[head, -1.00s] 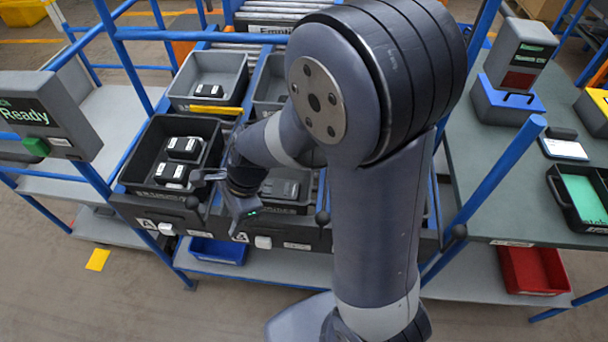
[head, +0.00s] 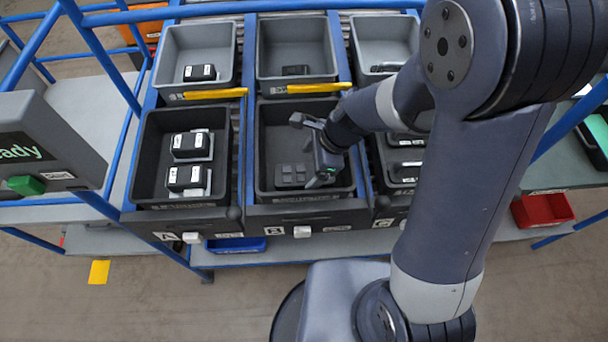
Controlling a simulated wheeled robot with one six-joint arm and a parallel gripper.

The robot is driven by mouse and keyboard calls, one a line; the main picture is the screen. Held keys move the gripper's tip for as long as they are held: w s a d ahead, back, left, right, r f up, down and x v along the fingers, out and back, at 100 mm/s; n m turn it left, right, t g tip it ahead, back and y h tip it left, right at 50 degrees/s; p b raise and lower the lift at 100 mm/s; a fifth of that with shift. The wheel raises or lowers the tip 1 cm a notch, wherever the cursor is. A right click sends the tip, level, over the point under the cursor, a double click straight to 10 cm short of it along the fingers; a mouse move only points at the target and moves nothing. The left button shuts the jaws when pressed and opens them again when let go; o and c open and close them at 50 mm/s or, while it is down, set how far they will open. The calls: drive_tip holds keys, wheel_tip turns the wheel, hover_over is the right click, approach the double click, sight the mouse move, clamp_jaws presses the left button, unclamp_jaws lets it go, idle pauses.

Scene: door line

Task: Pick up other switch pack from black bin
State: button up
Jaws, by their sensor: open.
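The middle black bin (head: 262,150), marked B, holds a dark grey pack with several raised blocks (head: 291,175) on its floor near the front; it looks like a switch pack, but its details are too small to be sure. My gripper (head: 314,150) is open and empty above the right half of this bin, just right of and above the pack. It seems apart from the pack, though its exact height is hard to tell. My gripper and wrist hide part of the bin's right side, so I cannot tell whether another pack lies there.
The left black bin (head: 139,160), marked A, holds two black-and-white units (head: 187,178). The right black bin, marked C, is partly behind my arm and holds dark units (head: 405,170). Grey bins with yellow strips (head: 215,94) stand behind. Blue rack posts (head: 106,60) rise at left.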

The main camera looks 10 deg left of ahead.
sight(303, 174)
drive_tip(key=shift+b+x, duration=0.5)
drive_tip(key=shift+x, duration=2.3)
drive_tip(key=shift+f, duration=0.25)
drive_tip(key=c, duration=1.1)
drive_tip(key=shift+c, duration=0.2)
drive_tip(key=shift+r, duration=0.15)
